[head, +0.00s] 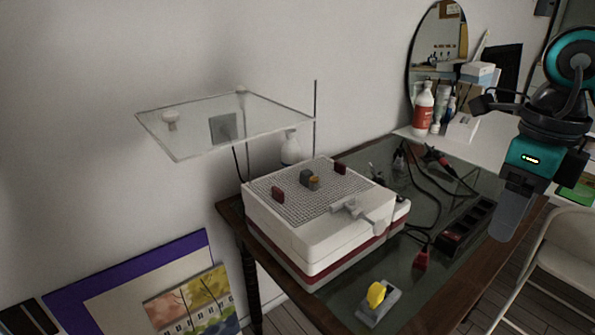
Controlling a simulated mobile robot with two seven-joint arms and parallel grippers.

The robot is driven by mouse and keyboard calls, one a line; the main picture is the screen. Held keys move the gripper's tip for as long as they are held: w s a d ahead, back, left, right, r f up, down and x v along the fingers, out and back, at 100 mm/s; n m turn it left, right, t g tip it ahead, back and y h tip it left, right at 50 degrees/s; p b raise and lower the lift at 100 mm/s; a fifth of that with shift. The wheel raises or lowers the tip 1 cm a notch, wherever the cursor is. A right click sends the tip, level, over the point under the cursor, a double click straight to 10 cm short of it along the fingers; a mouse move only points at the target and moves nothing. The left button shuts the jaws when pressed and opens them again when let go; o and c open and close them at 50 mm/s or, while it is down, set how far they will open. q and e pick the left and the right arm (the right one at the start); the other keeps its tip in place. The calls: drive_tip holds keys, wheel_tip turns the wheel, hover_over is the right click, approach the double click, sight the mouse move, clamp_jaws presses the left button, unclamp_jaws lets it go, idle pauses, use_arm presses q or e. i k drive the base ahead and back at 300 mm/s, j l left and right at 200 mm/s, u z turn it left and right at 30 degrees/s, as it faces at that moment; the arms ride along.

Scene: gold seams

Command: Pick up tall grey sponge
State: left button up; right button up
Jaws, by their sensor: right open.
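My right gripper (508,212) hangs at the right of the head view, pointing down, well away from the grey block. It is open, with nothing seen in it. My left gripper is not in view.
The clear shelf (200,115) overhangs the back left. A yellow-and-grey item (377,296) lies on the dark glass table (345,300). Black cables and a power strip (466,228) lie right of the machine.

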sight(305, 175)
drive_tip(key=i+j, duration=0.55)
drive_tip(key=j, duration=0.15)
drive_tip(key=i+j, duration=0.5)
drive_tip(key=j, duration=0.15)
